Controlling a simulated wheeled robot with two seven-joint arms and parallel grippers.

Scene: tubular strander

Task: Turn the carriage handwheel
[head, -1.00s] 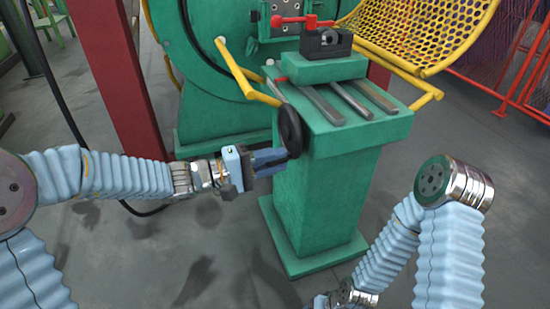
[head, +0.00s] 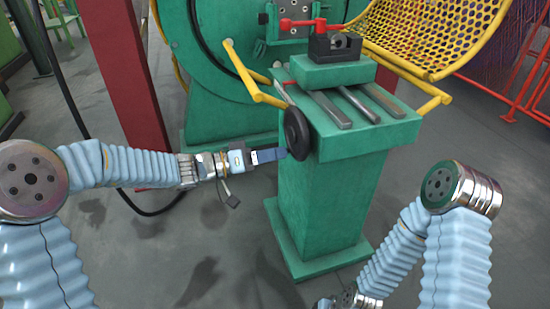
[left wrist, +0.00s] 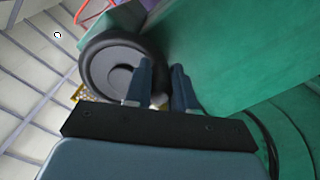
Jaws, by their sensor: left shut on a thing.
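The carriage handwheel (head: 297,132) is a dark disc on the left side of the green pedestal's top block. My left gripper (head: 284,153) reaches it from the left, with its blue fingers at the wheel's lower left rim. In the left wrist view the grey wheel face (left wrist: 107,68) lies upper left. The two blue fingers (left wrist: 162,84) stand with a narrow gap, one across the wheel face and one beside it. They are shut on the handwheel; the exact contact is partly hidden. A small pale piece shows between the finger bases.
Yellow bars (head: 245,75) and a yellow mesh guard (head: 435,35) are close by. A red post (head: 120,70) stands left. The floor left of the pedestal is open.

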